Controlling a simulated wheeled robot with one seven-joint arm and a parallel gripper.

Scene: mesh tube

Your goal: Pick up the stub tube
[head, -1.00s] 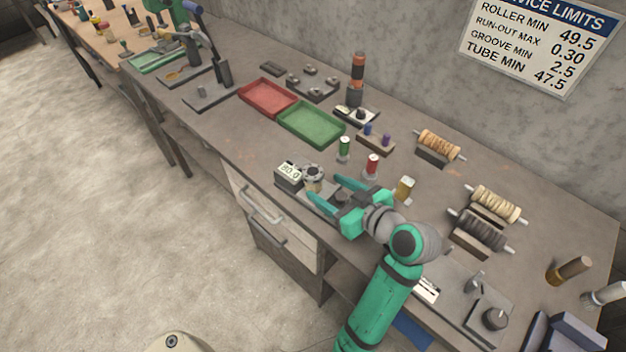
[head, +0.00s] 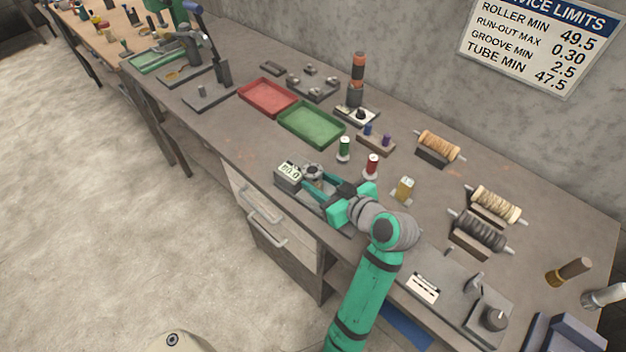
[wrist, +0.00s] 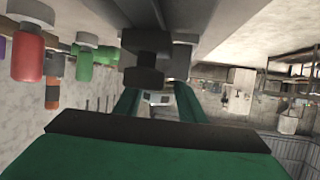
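A small pale tube stands in the gauge fixture (head: 289,178), under a grey ring (head: 312,171), at the bench's front edge; I take it for the stub tube. My gripper (head: 314,186) is at the tube from the right, low over the fixture. Its green fingers lie on either side of the tube's place and hide most of it. In the wrist view, my fingers (wrist: 157,98) reach away from the camera with a gap between them. A small pale patch shows in that gap. I cannot tell whether the fingers touch the tube.
A green tray (head: 311,125) and a red tray (head: 267,97) lie further back left. Rollers on stands (head: 480,230) are to the right. Bare bench lies between the trays and fixture.

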